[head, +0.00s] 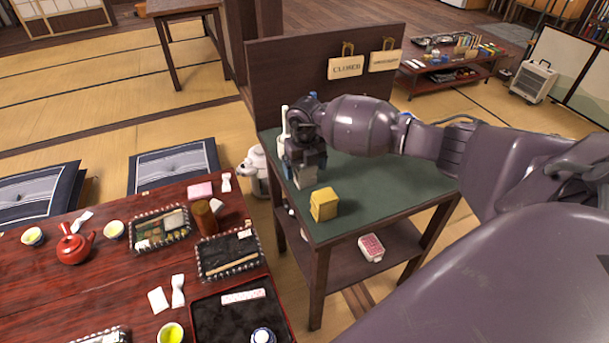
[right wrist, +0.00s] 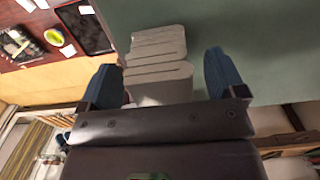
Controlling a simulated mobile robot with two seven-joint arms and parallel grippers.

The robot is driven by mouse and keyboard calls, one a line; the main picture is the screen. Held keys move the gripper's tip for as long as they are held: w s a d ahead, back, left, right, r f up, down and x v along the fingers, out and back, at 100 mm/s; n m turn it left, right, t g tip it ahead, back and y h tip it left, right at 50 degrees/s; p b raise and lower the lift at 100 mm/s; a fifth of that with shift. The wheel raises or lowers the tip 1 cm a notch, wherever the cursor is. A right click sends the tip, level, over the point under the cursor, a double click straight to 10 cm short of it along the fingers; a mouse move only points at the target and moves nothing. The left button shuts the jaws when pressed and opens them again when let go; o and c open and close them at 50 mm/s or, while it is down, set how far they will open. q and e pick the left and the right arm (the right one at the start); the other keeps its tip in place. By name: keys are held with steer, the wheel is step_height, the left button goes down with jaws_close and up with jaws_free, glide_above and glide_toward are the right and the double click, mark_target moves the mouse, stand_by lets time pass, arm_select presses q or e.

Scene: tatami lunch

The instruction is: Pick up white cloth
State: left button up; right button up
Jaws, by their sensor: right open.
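The white cloth (right wrist: 158,48) is a pale, folded stack that lies on the green top of the small side table in the right wrist view. In the head view a small pale part of the white cloth (head: 304,180) shows just below my right gripper (head: 306,163); the rest is hidden by it. In the right wrist view the two blue fingers of my right gripper (right wrist: 160,80) are spread wide, with the near part of the cloth between them. I cannot tell whether they touch it. My left gripper is not in view.
A dark upright panel (head: 275,72) with hanging signs rises behind. A red low table (head: 110,285) with trays and cups is at the left. The tabletop's right side is clear.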

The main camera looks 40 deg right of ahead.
steer(key=shift+r, duration=0.1)
steer(key=c, duration=0.9)
steer(key=shift+c, duration=0.5)
arm_select(q)
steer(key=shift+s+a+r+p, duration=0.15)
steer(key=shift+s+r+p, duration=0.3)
steer(key=shift+p, duration=0.75)
arm_select(e)
step_height(320, 180, up, 20)
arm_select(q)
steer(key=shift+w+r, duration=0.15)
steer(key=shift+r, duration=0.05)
arm_select(e)
steer(key=shift+o, duration=1)
steer(key=shift+c, duration=0.6)
